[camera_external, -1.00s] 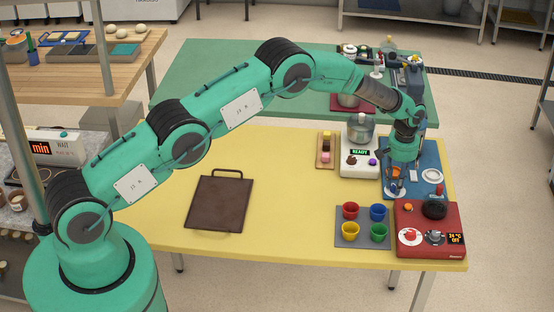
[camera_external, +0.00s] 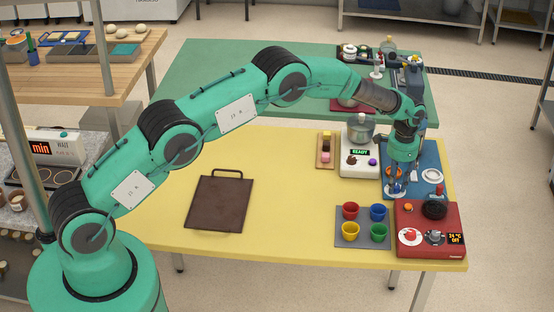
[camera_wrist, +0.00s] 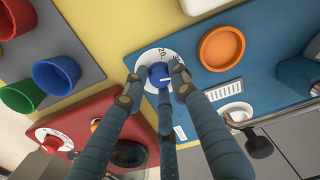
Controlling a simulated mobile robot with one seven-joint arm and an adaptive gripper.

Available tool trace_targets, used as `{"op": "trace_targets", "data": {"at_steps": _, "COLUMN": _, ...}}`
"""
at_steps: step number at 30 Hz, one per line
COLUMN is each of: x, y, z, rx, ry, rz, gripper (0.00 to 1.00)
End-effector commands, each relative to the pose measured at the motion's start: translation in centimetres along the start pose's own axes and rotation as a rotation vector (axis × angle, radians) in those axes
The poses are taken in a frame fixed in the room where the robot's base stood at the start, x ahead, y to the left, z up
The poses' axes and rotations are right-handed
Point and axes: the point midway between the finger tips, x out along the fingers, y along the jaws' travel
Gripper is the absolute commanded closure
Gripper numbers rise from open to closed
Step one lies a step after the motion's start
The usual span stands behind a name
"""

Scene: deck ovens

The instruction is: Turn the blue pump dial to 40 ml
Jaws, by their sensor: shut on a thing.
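The blue pump dial (camera_wrist: 158,74) sits on a white scale ring (camera_wrist: 146,57) in the wrist view. The ring is set in the blue pump panel (camera_wrist: 190,65). A 20 and part of another number show on the ring's upper side; fingers cover other marks. A white pointer line on the dial faces right in that view, but I cannot read its exact setting. My gripper (camera_wrist: 155,84) is shut on the dial, with fingers around its sides. In the external view my gripper (camera_external: 394,178) reaches down over the blue panel (camera_external: 428,154), and the dial is mostly hidden.
A red heater unit (camera_external: 429,246) with knobs stands in front of the panel. Several coloured cups, including a yellow one (camera_external: 350,231), stand to its left. A white scale-like unit (camera_external: 352,168) reads READY. A dark brown board (camera_external: 218,204) lies on the yellow table (camera_external: 285,175).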

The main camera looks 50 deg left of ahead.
Motion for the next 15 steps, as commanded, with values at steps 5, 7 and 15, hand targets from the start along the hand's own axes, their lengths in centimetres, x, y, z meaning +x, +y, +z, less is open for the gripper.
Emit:
{"op": "trace_targets", "data": {"at_steps": 5, "x": 0.05, "y": 0.00, "z": 0.01, "rx": 0.086, "ry": 0.000, "rz": 0.000, "gripper": 1.00}}
{"op": "trace_targets", "data": {"at_steps": 7, "x": 0.04, "y": -0.01, "z": 0.01, "rx": 0.109, "ry": 0.000, "rz": 0.000, "gripper": 1.00}}
{"op": "trace_targets", "data": {"at_steps": 15, "x": 0.02, "y": -0.01, "z": 0.01, "rx": 0.141, "ry": 0.000, "rz": 0.000, "gripper": 1.00}}
